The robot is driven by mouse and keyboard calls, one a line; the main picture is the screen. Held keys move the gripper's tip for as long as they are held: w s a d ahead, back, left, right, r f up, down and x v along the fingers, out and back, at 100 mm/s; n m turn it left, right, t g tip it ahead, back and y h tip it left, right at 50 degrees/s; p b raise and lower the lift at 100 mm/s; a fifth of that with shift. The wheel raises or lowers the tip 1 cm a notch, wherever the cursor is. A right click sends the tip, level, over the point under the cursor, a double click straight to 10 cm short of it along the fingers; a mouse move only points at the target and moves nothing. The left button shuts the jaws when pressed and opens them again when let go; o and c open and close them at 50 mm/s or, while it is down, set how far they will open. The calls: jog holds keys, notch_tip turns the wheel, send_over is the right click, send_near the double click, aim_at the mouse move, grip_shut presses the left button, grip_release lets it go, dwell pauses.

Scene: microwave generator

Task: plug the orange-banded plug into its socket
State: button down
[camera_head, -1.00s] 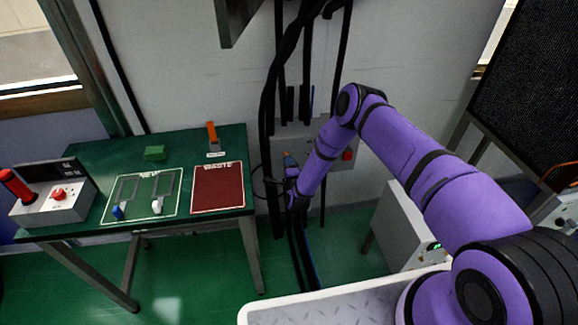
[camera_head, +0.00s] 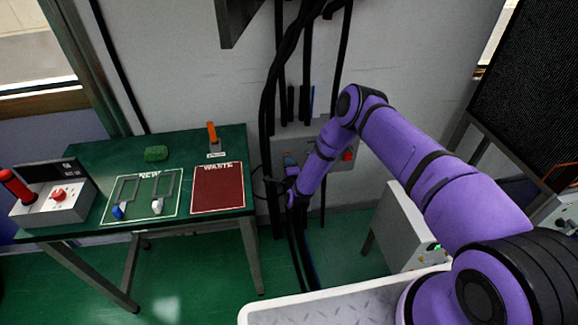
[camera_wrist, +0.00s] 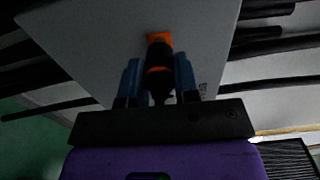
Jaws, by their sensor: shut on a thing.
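The socket itself is hidden behind the plug, and I cannot tell whether the plug is seated. In the head view my gripper (camera_head: 291,163) is at the left part of the grey wall box (camera_head: 334,133).
A red button (camera_head: 348,155) sits on the wall box, right of my forearm. Thick black cables (camera_head: 270,100) run down the wall beside it. A green table (camera_head: 200,145) with a red WASTE mat (camera_head: 218,190) stands left. A grey cabinet (camera_head: 400,235) stands on the floor at right.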

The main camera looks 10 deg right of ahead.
jog(key=shift+w, duration=0.7)
jog(key=c, duration=0.8)
grip_release()
